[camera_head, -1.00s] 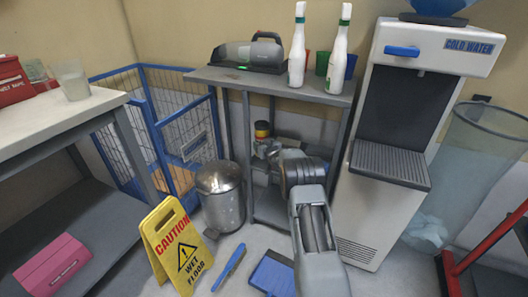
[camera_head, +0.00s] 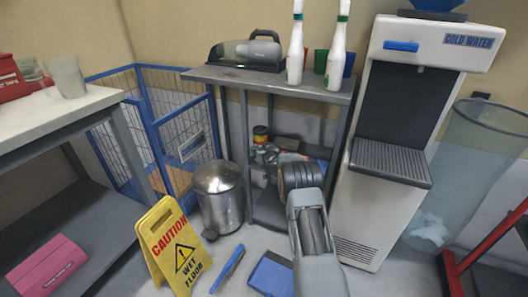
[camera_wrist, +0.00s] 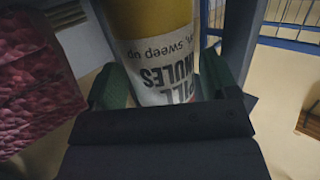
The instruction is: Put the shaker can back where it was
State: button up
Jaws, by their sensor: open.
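The shaker can (camera_head: 260,134) has a yellow upper part and a dark top. It is inside the grey rack (camera_head: 228,76), below its top board. In the wrist view the can (camera_wrist: 157,35) fills the upper middle, yellow with a white label whose print reads upside down. My gripper (camera_wrist: 163,82) is open, with one green finger on each side of the can's label. Whether the fingers touch the can is not clear. In the head view my gripper (camera_head: 263,153) is small and partly hidden among items in the rack. The can's base is hidden.
A rack post stands close to the can. A red patterned block (camera_wrist: 30,75) is at the left of the wrist view. A metal bin (camera_head: 219,200), yellow caution sign (camera_head: 178,247) and water cooler (camera_head: 365,215) crowd the rack. Bottles (camera_head: 296,50) stand on top.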

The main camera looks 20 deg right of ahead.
jog(key=p+v, duration=0.3)
jog(key=v, duration=0.9)
jog(key=s+a+r+g+h, duration=0.2)
jog(key=s+a+r+g, duration=0.35)
jog(key=s+r, duration=0.35)
jog(key=s+a+r+g+y, duration=0.1)
jog(key=s+a+g, duration=0.2)
jog(key=s, duration=1)
jog(key=s+a+r+g+y, duration=0.1)
jog(key=s+a+g, duration=0.3)
jog(key=s, duration=1)
jog(key=a, duration=0.3)
jog(key=shift+s+a+r+g, duration=0.1)
jog(key=shift+g, duration=0.15)
